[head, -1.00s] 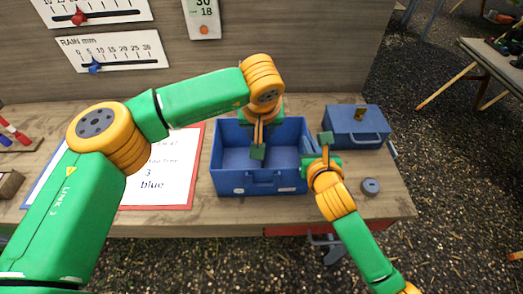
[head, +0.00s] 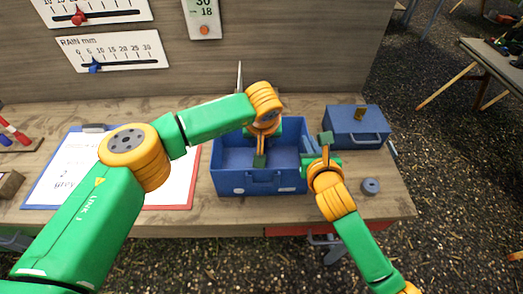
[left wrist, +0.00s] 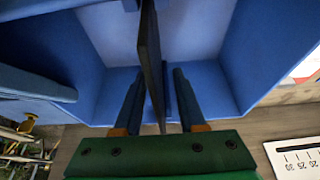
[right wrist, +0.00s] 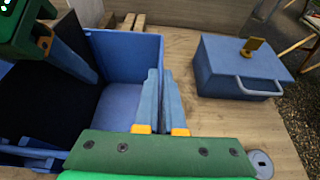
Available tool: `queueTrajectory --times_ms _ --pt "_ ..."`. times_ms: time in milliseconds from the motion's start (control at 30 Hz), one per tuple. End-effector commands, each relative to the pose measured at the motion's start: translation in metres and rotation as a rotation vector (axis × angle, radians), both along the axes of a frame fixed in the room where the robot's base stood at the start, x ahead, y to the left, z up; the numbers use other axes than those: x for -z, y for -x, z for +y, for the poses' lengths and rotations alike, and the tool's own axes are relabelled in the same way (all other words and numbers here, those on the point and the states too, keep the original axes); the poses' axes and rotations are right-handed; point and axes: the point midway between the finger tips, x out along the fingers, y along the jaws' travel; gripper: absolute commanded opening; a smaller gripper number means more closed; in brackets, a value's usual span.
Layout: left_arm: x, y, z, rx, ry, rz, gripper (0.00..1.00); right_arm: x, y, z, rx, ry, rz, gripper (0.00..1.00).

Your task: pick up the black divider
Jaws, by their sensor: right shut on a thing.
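The black divider (left wrist: 149,60) stands on edge inside the open blue box (head: 230,182). Its broad dark face shows in the right wrist view (right wrist: 38,110); in the head view my left arm mostly hides it. My left gripper (left wrist: 155,90) reaches down into the box, its two fingers on either side of the divider, with gaps showing between them and it. My right gripper (right wrist: 163,98) is shut on the right wall of the blue box, one finger on each side of it.
A closed blue box with a handle (head: 345,126) stands right of the open box. A small grey disc (head: 371,186) lies near the table's right edge. A sheet on a board (head: 175,165) lies to the left. A panel with gauges (head: 110,52) rises behind the table.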

Motion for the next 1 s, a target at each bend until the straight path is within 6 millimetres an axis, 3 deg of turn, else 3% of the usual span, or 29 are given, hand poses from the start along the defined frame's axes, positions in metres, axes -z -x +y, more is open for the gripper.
queueTrajectory --times_ms 267,400,433,833,933,1000 --pt "0.001 0.000 0.000 0.000 0.000 0.000 0.40 0.000 0.000 0.000 0.000 0.000 0.000 0.00" --pt "0.001 0.000 0.000 0.000 0.000 0.000 0.05 0.000 0.000 0.000 0.000 0.000 0.000 0.00" --pt "0.001 0.000 0.000 0.000 0.000 0.000 0.00 0.000 0.000 0.000 0.000 0.000 0.000 0.00" --pt "-0.002 0.000 0.000 -0.001 0.001 0.000 0.00 0.000 0.000 0.000 0.000 0.000 0.000 0.00" --pt "-0.019 -0.001 0.000 -0.001 0.001 -0.005 0.00 0.000 0.000 0.000 0.000 0.000 0.000 0.00" --pt "-0.040 -0.001 0.000 0.000 0.002 -0.007 0.00 0.000 0.000 0.000 0.000 0.000 0.000 0.00"
